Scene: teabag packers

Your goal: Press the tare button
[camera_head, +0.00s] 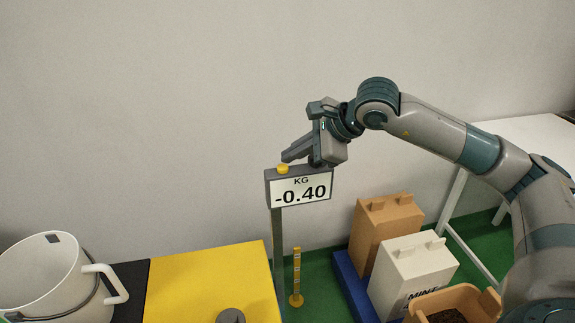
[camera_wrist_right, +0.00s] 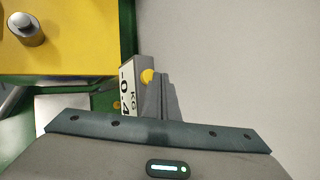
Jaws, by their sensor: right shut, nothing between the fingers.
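The tare button (camera_head: 282,169) is a small yellow knob on top of the scale display (camera_head: 300,190), at its left end. The display reads KG -0.40 and stands on a grey post. My right gripper (camera_head: 287,156) is shut and empty. Its fingertips are just above the button, with a small gap showing in the head view. In the right wrist view the button (camera_wrist_right: 147,76) shows just left of the shut fingers (camera_wrist_right: 164,80), beside the display face (camera_wrist_right: 128,92). My left gripper is not in view.
A white pot (camera_head: 40,280) is at far left. Tan and cream boxes (camera_head: 385,228) stand on a blue base (camera_head: 350,285) at right. The wall behind is bare.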

